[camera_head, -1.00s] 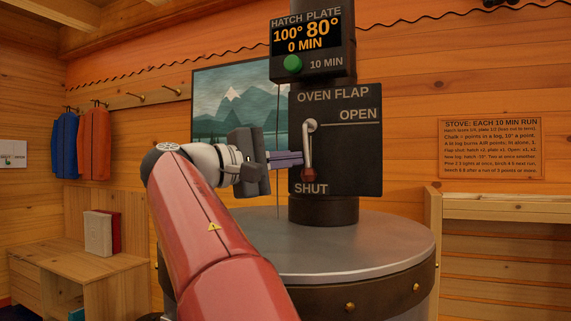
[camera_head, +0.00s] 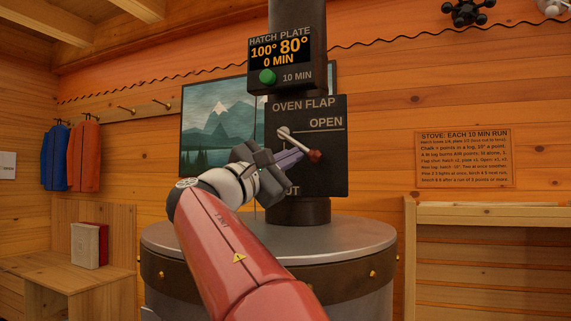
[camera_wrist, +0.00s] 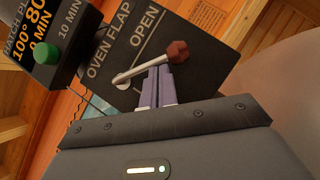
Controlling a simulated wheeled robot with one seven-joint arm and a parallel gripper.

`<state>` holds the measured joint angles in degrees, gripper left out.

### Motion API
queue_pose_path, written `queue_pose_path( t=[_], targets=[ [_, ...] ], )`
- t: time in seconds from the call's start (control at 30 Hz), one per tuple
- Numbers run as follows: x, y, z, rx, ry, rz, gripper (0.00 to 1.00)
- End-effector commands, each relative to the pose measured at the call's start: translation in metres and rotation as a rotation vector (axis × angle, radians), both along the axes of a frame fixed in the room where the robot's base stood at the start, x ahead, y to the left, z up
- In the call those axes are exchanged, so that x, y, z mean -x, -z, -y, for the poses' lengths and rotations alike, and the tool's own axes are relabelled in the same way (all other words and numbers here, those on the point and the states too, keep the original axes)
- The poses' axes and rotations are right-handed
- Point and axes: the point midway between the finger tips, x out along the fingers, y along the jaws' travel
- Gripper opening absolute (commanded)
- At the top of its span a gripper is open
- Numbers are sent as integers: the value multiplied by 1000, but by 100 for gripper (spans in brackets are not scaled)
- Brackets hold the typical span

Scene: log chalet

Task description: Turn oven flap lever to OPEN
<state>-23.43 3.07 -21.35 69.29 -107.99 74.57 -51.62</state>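The oven flap lever is a metal shaft (camera_head: 298,144) with a dark red knob (camera_head: 315,156), on a black plate (camera_head: 325,180). It points right and slanting down, between the SHUT mark at the bottom and the OPEN line at the right. My gripper (camera_head: 297,157) is beside the lever from the lower left, its pale purple fingers together with nothing seen between them. In the wrist view the fingertips (camera_wrist: 158,72) meet the lever shaft (camera_wrist: 143,70) just short of the knob (camera_wrist: 177,51). The SHUT lettering is partly hidden by my gripper.
Above the lever is a display box (camera_head: 281,62) with a green button (camera_head: 268,76). The round stove top (camera_head: 350,236) lies below. A notice (camera_head: 464,158) hangs on the right wall. A wooden shelf (camera_head: 485,214) stands at the right.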

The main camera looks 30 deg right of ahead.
Motion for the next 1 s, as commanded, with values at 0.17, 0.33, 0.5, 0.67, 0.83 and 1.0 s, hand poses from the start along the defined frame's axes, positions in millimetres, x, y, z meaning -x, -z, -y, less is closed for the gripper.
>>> queue_pose_path(
  t=[0.17,0.33,0.5,0.67,0.83,1.0],
  targets=[
    [10,-6,9,100,6,-129,0],
    [16,-14,13,191,7,-243,0],
    [20,-21,16,264,7,-339,0],
    [21,-26,17,314,5,-403,0],
    [22,-29,18,345,6,-444,0],
    [22,-30,18,361,4,-463,0]
  ],
)
